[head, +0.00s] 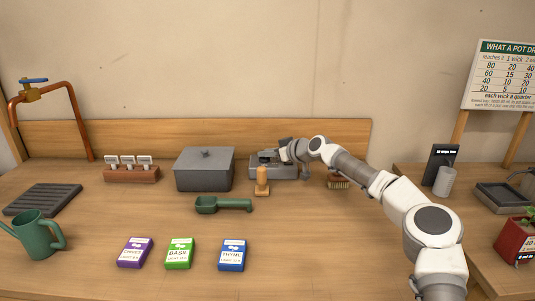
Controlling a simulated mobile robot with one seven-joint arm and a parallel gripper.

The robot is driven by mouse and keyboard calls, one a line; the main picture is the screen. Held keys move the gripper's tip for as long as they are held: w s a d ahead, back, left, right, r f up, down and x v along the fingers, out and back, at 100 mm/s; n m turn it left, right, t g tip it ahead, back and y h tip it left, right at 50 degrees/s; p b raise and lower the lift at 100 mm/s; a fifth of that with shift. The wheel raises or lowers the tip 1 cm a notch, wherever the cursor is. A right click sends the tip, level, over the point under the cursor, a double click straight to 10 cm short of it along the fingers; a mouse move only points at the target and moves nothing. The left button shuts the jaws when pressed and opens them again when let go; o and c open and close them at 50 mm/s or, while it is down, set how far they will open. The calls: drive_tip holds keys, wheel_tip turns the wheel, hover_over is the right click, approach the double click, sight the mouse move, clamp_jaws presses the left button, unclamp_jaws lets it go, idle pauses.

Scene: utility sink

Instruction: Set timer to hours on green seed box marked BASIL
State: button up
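The green seed box (179,254) marked BASIL lies on the front of the bench, between a purple box (134,253) and a blue box marked THYME (232,256). Its smaller print is too small to read. A black upright device (440,163) with a line of white text stands at the right; I cannot tell if it is the timer. My gripper (281,151) is over a low grey container (285,171) at the back of the bench, far from the seed boxes. Its fingers are too small and overlapped to show whether they are open or whether they hold anything.
A lidded grey box (204,169), a wooden-handled tool (262,181), a green scoop (222,204) and a brush (338,182) are around mid-bench. A green watering can (36,234) stands at left. A chart (503,76) and a red pot (514,241) are at right.

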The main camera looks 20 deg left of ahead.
drive_tip(key=shift+s+a+m+t+h+b, duration=0.1)
drive_tip(key=shift+s+m+t+h+b, duration=0.05)
drive_tip(key=shift+m+t+h+b, duration=0.6)
clamp_jaws()
drive_tip(key=shift+m+t+h+b, duration=0.25)
drive_tip(key=shift+m+t+b, duration=0.3)
drive_tip(key=shift+m, duration=0.1)
drive_tip(key=m+h+b, duration=0.1)
drive_tip(key=m+t+h+b, duration=0.1)
drive_tip(key=b, duration=0.1)
drive_tip(key=shift+s+a+f+t, duration=0.1)
drive_tip(key=shift+s+a+t, duration=0.1)
drive_tip(key=shift+a+t, duration=0.1)
drive_tip(key=m+t+h+b, duration=0.1)
drive_tip(key=m+h+b, duration=0.1)
drive_tip(key=b, duration=0.1)
drive_tip(key=shift+a, duration=0.1)
drive_tip(key=shift+m+t+h+b, duration=0.4)
drive_tip(key=shift+m+h+b, duration=0.7)
drive_tip(key=shift+h+b, duration=0.15)
drive_tip(key=o, duration=0.8)
unclamp_jaws()
drive_tip(key=shift+c, duration=0.2)
drive_tip(key=shift+s, duration=0.1)
